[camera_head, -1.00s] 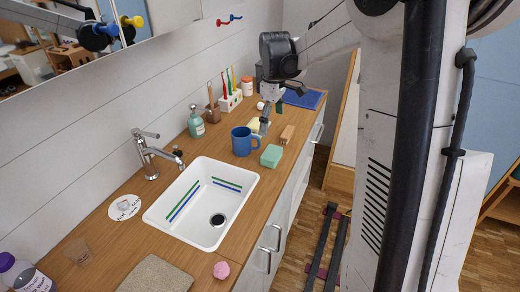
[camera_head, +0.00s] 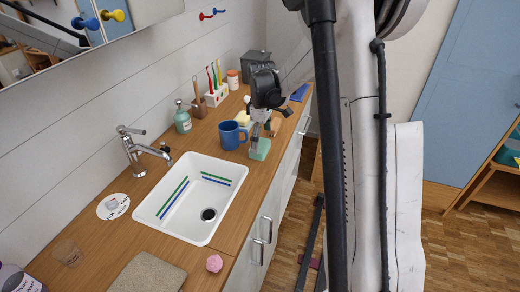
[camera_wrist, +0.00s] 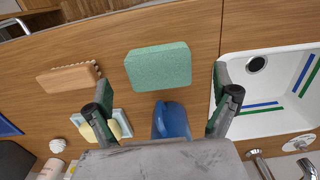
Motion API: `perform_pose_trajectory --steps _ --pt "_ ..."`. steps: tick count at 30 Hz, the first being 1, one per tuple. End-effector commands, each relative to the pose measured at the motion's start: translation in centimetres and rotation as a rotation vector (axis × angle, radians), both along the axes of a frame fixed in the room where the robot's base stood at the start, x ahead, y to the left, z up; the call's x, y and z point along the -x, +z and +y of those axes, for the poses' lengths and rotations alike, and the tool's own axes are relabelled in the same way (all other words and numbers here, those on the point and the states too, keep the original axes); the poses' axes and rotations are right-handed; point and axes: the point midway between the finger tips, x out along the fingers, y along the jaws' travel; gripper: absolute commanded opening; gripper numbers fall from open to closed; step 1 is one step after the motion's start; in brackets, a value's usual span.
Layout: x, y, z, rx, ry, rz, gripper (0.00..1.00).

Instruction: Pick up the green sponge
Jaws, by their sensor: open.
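The green sponge (camera_head: 260,151) lies on the wooden counter near its front edge, to the right of the blue mug. My gripper (camera_head: 257,135) is right above or just behind it, pointing down, and overlaps it in the head view. In the wrist view the sponge (camera_wrist: 158,67) lies flat ahead of and between my two spread fingers (camera_wrist: 160,88). The fingers are wide apart with nothing between them. I cannot tell the exact height above the sponge.
The blue mug (camera_head: 231,134) stands close beside the sponge, and below it in the wrist view (camera_wrist: 171,121). The white sink (camera_head: 171,222) is to the left.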

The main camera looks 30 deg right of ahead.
Motion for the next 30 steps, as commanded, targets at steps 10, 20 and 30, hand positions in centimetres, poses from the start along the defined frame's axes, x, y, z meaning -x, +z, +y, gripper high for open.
perform_pose_trajectory --steps 10,20,30 --pt "0.0 -4.1 -0.2 0.000 0.000 0.000 0.94" --pt "0.0 -4.2 -0.2 0.000 0.000 0.000 0.83" --pt "0.0 -4.1 -0.2 0.000 0.000 0.000 0.59"
